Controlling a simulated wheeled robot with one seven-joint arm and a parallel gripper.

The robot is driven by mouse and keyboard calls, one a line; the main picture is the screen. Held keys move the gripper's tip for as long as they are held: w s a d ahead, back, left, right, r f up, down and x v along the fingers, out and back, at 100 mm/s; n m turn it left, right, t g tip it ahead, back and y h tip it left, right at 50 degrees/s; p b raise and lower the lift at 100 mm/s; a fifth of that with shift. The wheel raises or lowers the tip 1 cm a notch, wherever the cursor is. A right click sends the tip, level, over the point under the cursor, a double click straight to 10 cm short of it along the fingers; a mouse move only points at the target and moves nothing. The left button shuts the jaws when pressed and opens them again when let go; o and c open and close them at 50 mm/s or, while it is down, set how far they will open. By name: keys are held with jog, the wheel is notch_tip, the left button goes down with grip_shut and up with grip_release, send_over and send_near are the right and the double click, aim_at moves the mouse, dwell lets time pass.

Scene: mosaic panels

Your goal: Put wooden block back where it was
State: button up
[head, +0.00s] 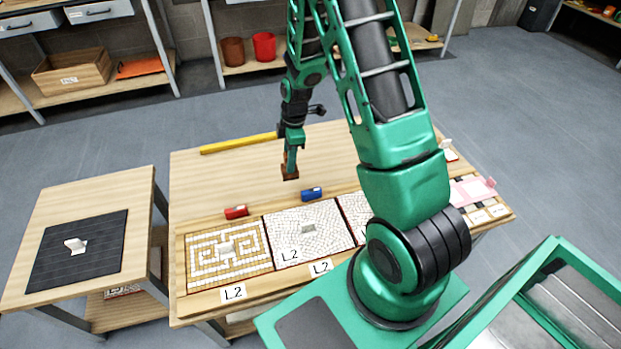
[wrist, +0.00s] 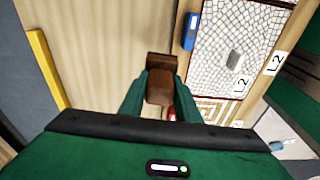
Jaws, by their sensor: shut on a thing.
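A brown wooden block (wrist: 160,85) is between the fingers of my gripper (wrist: 160,98) in the wrist view. My gripper is shut on it. In the head view the block (head: 290,172) hangs below my gripper (head: 291,160), over the bare wood of the work table (head: 230,166), behind the row of mosaic panels. I cannot tell for sure whether it touches the table. No mark of its former place can be made out.
A red block (head: 236,212) and a blue block (head: 311,194) lie behind the patterned panel (head: 205,256) and the white mosaic panel (head: 322,222). A yellow bar (head: 238,143) lies along the far edge. A side table (head: 140,190) with a dark mat stands left. My arm hides some panels.

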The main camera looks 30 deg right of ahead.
jog(key=shift+d+f+n, duration=0.25)
jog(key=shift+d+n, duration=0.05)
jog(key=shift+d, duration=0.2)
jog(key=shift+w+d+f, duration=0.6)
jog(key=shift+d+f, duration=1.15)
jog(key=shift+w+d+f, duration=0.55)
jog(key=shift+d+f, duration=1.15)
jog(key=shift+f, duration=0.1)
jog(key=shift+w+d+f, duration=0.6)
jog(key=shift+d+f, duration=1.15)
jog(key=o, duration=1)
jog(key=shift+f, duration=0.1)
jog(key=shift+o, duration=0.2)
